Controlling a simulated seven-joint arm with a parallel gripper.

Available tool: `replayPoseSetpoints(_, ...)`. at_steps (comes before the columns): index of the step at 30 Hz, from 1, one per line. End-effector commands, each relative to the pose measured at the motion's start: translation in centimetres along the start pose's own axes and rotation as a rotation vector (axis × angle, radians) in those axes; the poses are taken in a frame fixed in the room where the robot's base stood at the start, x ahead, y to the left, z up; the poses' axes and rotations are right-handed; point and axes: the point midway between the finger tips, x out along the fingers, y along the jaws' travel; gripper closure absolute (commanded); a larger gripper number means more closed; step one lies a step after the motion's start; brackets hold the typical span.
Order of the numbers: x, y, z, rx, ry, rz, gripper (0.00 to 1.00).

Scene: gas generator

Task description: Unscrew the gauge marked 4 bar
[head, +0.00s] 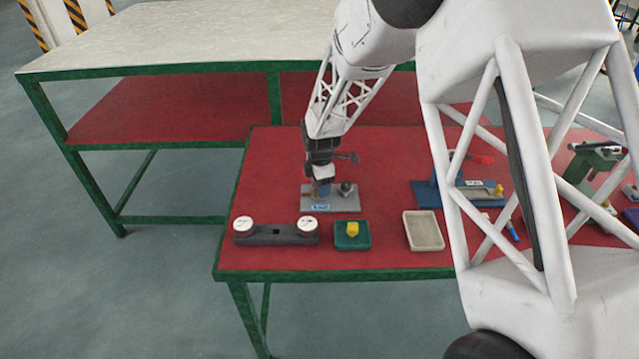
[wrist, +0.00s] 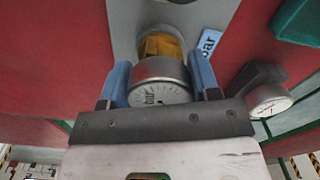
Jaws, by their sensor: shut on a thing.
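In the wrist view, my gripper (wrist: 160,80) has its two blue fingers on either side of a round metal gauge (wrist: 158,92) and is shut on it. The gauge's white dial shows "bar"; its number is not legible. A brass fitting (wrist: 162,45) is just beyond the gauge. A blue label (wrist: 209,42) beside it also ends in "bar", with its number hidden. In the head view, my gripper (head: 322,184) points down over the left part of a grey plate (head: 345,205), above the blue label (head: 320,207), and mostly hides the gauge.
In front are a dark holder (head: 275,238) with two white-topped gauges, a green tray (head: 340,244) with a yellow block, and an empty beige tray (head: 436,245). Bare red tabletop lies left.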

Motion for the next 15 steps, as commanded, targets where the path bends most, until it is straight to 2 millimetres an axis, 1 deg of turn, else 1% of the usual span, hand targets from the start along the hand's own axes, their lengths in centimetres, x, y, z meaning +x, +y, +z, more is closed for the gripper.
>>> replayPoseSetpoints(2, 0.01, 0.0, 0.0, 0.0, 0.0, 0.0, 0.61)
replayPoseSetpoints(3, 0.01, 0.0, 0.0, 0.0, 0.0, 0.0, 0.39)
replayPoseSetpoints(8, 0.01, 0.0, 0.0, -0.001, 0.0, 0.0, 0.15)
replayPoseSetpoints(15, 0.0, 0.0, 0.0, -0.001, 0.0, 0.0, 0.14)
